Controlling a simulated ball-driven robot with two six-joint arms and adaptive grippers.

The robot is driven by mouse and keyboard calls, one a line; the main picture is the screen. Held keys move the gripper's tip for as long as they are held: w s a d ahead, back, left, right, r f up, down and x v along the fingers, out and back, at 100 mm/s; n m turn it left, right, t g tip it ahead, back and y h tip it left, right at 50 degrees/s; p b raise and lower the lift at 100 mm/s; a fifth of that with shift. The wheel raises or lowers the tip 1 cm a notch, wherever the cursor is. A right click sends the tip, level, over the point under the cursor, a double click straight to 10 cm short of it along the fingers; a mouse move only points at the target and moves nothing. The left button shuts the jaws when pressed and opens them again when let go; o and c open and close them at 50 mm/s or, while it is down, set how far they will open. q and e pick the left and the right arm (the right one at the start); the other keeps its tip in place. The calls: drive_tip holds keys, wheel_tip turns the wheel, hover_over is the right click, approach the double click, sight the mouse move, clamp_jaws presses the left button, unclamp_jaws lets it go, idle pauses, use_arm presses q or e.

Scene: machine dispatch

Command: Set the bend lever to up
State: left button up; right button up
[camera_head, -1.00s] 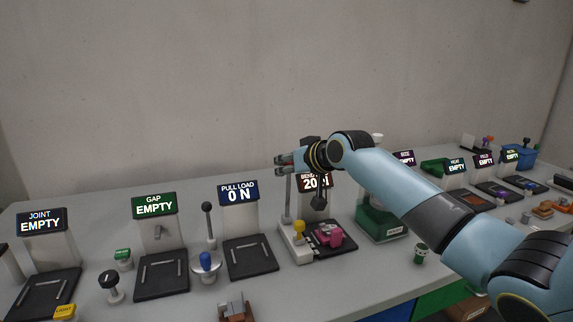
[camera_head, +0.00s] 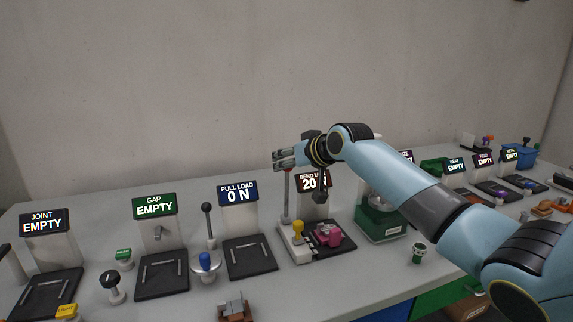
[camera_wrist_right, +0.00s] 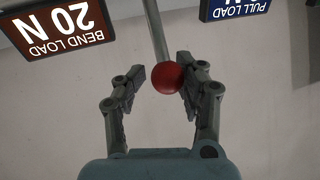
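The bend lever is a thin upright rod (camera_head: 287,200) at the left of the bend load station in the head view. Its red ball knob (camera_wrist_right: 167,78) shows in the right wrist view, with the rod running up from it in the picture. My right gripper (camera_head: 279,161) is at the top of the lever, its arm coming in from the right. In the wrist view the fingers (camera_wrist_right: 162,85) are open on either side of the knob. The knob is close to the right-hand finger; I cannot tell if they touch. My left gripper is not in view.
The bend load screen (camera_wrist_right: 65,28) reads 20 N; my arm partly covers it in the head view. A pink part (camera_head: 328,236) and yellow knob (camera_head: 298,228) sit at its base. The pull load station (camera_head: 238,194), with a black-knobbed lever (camera_head: 208,222), stands to the left.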

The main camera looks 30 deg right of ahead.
drive_tip(key=shift+o, duration=0.9)
drive_tip(key=shift+f, duration=0.15)
drive_tip(key=shift+a+f, duration=0.1)
drive_tip(key=shift+a, duration=0.1)
drive_tip(key=v, duration=1.2)
drive_tip(key=shift+w, duration=0.1)
